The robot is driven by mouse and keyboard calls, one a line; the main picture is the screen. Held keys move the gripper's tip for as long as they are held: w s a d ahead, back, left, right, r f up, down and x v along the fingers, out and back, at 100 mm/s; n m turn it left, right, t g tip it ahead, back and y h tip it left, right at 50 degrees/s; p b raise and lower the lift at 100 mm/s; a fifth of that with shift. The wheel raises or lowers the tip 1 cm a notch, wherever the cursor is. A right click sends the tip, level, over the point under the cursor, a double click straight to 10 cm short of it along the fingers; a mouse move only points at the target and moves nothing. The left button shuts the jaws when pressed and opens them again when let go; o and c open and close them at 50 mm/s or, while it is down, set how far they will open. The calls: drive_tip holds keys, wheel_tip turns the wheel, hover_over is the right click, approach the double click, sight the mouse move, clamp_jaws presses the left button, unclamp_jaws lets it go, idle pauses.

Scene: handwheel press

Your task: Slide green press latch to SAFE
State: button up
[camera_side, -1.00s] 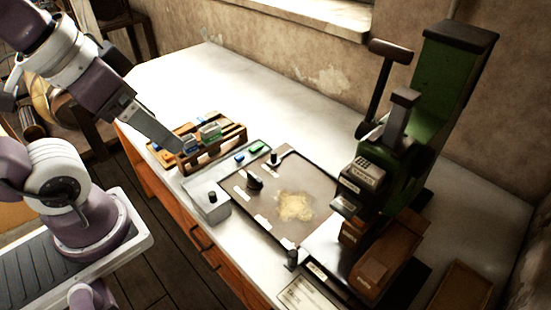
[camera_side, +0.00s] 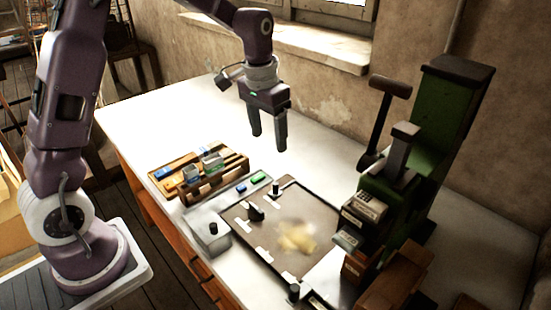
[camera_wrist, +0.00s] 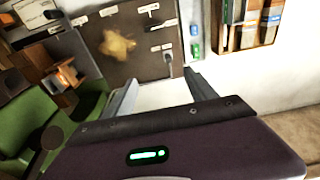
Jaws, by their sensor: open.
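The green press (camera_side: 445,110) stands at the right of the table, with a dark T-shaped lever and a grey upright handle on it. Labelled blocks (camera_side: 364,207) sit on its front. I cannot tell which part is the latch or where it stands. Part of the green press (camera_wrist: 30,120) shows at the left of the wrist view. My gripper (camera_side: 268,143) is open and empty, pointing down above the back of the table, left of the press and apart from it. Its fingers also show in the wrist view (camera_wrist: 162,78).
A dark board (camera_side: 290,220) with a yellowish stain lies in front of the press, with small knobs at its edges. A grey box (camera_side: 211,236) stands beside the board. The table's back left is clear.

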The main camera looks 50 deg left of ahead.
drive_tip(key=g, duration=0.1)
hover_over(275, 183)
wheel_tip(275, 183, down, 10)
drive_tip(key=shift+f, duration=0.1)
wheel_tip(275, 183, down, 10)
drive_tip(key=shift+r, duration=0.1)
drive_tip(key=shift+c, duration=0.3)
